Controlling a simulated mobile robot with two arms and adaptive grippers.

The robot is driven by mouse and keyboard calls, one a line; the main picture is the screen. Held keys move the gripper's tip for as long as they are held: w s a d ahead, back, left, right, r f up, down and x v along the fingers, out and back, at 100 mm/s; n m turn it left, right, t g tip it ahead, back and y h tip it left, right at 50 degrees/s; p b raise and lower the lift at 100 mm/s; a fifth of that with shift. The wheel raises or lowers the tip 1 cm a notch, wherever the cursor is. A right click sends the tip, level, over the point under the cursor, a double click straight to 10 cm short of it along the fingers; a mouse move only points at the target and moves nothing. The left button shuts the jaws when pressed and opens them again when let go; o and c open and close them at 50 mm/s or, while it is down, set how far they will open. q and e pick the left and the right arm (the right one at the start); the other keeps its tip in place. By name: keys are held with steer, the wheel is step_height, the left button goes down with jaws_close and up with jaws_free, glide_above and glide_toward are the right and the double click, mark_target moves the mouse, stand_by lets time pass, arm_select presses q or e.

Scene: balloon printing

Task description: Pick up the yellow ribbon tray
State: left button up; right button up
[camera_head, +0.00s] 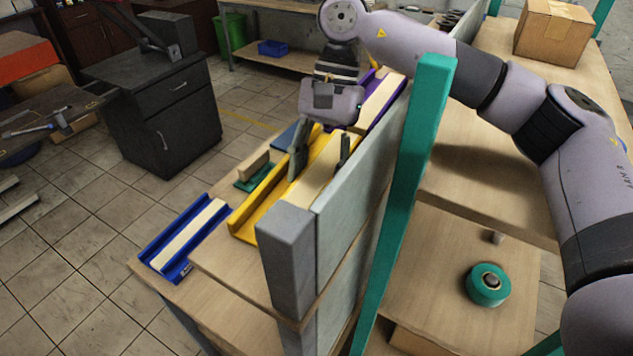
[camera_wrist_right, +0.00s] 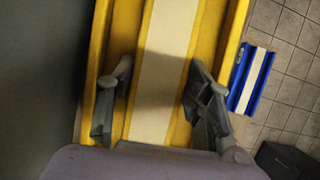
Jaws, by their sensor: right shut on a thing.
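The yellow ribbon tray (camera_head: 263,196) lies lengthwise on the wooden bench beside the grey panel, with a cream strip along its middle. In the right wrist view the yellow tray (camera_wrist_right: 228,50) runs up the picture beneath the fingers. My right gripper (camera_head: 319,165) points down at the tray, its fingers on either side of the cream strip. It is shut on the tray; in the wrist view the gripper (camera_wrist_right: 155,102) has a finger near each yellow side. The exact finger contacts are hard to see. My left gripper is not in view.
A blue tray (camera_head: 154,257) lies at the bench's near left end. A purple tray (camera_head: 397,99) lies behind the yellow one. A green piece with a wooden block (camera_head: 253,165) is to its left. The grey panel (camera_head: 352,190) and teal post (camera_head: 408,210) stand close on the right.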

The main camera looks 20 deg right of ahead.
steer(key=shift+c, duration=1.4)
